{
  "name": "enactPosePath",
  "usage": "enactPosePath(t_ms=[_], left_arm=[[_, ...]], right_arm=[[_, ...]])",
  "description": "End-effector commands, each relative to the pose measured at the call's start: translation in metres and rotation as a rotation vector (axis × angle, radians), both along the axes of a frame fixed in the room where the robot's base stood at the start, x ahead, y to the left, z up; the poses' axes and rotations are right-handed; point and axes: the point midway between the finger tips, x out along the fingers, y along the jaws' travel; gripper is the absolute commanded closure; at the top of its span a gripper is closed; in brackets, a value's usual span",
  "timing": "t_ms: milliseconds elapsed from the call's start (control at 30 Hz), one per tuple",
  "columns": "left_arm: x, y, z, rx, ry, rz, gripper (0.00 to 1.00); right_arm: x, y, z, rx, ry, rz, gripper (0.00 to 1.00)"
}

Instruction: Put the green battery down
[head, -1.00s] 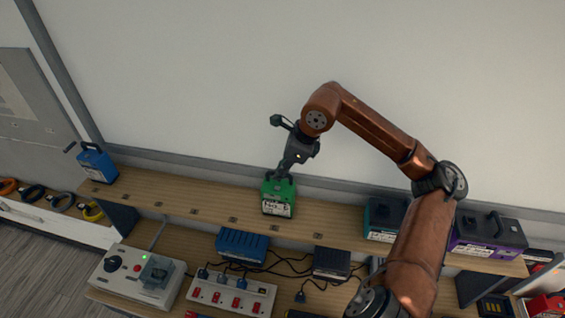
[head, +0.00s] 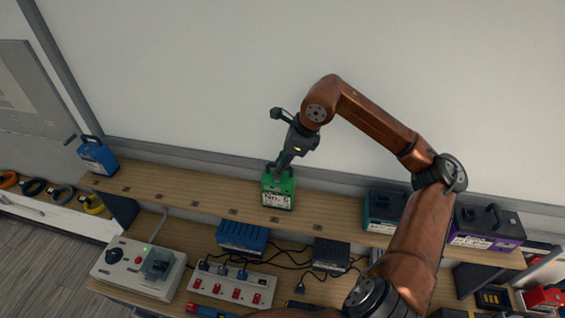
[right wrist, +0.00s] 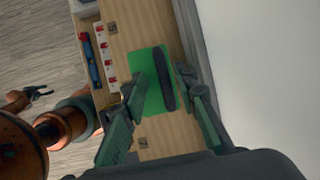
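The green battery (head: 278,191) stands upright on the upper wooden shelf, a white label on its front. In the right wrist view its green top (right wrist: 150,84) and dark handle (right wrist: 164,78) show from above. My right gripper (head: 282,169) is just over the battery, pointing down. Its fingers (right wrist: 160,82) are spread on either side of the handle, with gaps between them and the handle, so it looks open. My left gripper (right wrist: 40,92) shows small at the left of the right wrist view; its finger opening is too small to tell.
A blue battery (head: 97,156) stands at the shelf's left end. A teal battery (head: 382,212) and a purple one (head: 484,228) stand to the right. Below are a grey control box (head: 138,268), a power strip (head: 232,285) and cables. The shelf beside the green battery is clear.

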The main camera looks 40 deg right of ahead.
Motion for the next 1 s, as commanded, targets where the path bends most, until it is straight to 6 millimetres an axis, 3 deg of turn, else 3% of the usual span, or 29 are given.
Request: enactPosePath(t_ms=[167,600,1000], left_arm=[[0.000,0.000,-0.008,0.000,0.001,0.000,0.60],[-0.001,0.000,-0.025,0.000,0.002,0.000,0.60],[-0.001,0.000,-0.025,0.000,0.002,0.000,0.60]], right_arm=[[-0.007,-0.004,0.019,-0.003,-0.004,-0.003,0.73],[-0.037,-0.018,0.098,-0.002,-0.003,-0.002,0.73],[-0.043,-0.020,0.111,0.000,0.000,0.000,0.73]])
